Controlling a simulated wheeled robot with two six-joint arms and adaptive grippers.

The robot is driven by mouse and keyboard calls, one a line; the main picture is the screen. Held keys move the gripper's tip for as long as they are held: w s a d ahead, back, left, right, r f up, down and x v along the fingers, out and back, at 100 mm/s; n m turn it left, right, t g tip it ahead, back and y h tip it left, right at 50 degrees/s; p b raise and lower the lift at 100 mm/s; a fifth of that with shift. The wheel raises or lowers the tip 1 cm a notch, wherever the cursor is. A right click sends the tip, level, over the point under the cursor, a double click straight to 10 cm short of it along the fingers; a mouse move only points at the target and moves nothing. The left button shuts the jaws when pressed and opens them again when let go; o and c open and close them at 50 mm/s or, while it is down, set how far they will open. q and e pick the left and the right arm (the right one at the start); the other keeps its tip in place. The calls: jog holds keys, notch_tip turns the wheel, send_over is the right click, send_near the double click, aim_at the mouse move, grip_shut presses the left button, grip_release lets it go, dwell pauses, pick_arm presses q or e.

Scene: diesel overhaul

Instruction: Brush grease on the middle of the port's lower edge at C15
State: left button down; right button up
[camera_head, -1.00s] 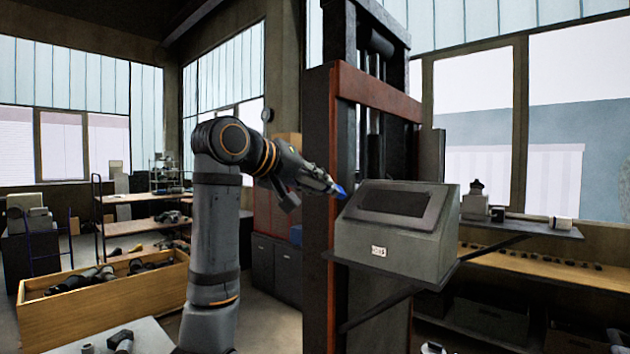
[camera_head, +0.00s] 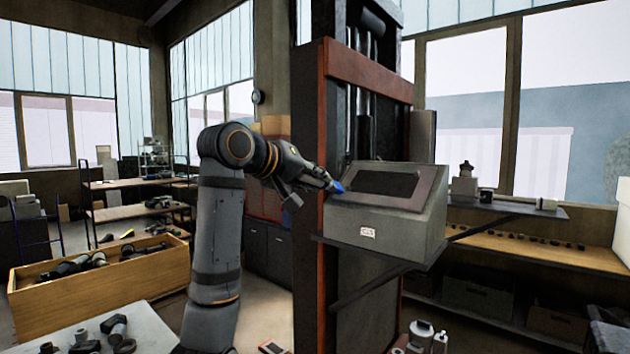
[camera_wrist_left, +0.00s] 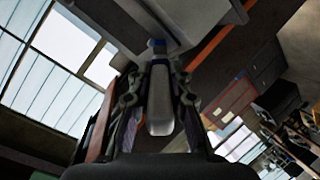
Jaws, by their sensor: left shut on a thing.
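A grey box (camera_head: 345,230) with a sloping top stands on a bracket shelf at the column. A dark rectangular port (camera_head: 385,184) opens in its sloping face. A small white label (camera_head: 368,232) is on its front, too small to read. My left gripper (camera_head: 324,179) is at the box's upper left side, shut on a brush (camera_wrist_left: 160,98) with a pale handle. The brush's blue end (camera_head: 338,187) overlaps the box's left edge in the head view; I cannot tell if it touches. The blue part also shows in the wrist view (camera_wrist_left: 158,46). My right gripper is not in view.
A red-edged column (camera_head: 308,180) rises behind the box. A shelf (camera_head: 515,207) with metal parts is at the right. Bottles (camera_head: 420,334) stand below. A wooden crate (camera_head: 95,300) of parts and a pale table (camera_head: 150,330) are at the left.

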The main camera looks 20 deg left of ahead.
pick_arm(q)
jog(key=shift+w+d+f, duration=0.1)
jog(key=shift+w+f, duration=0.15)
jog(key=shift+f, duration=0.1)
dwell(0.3)
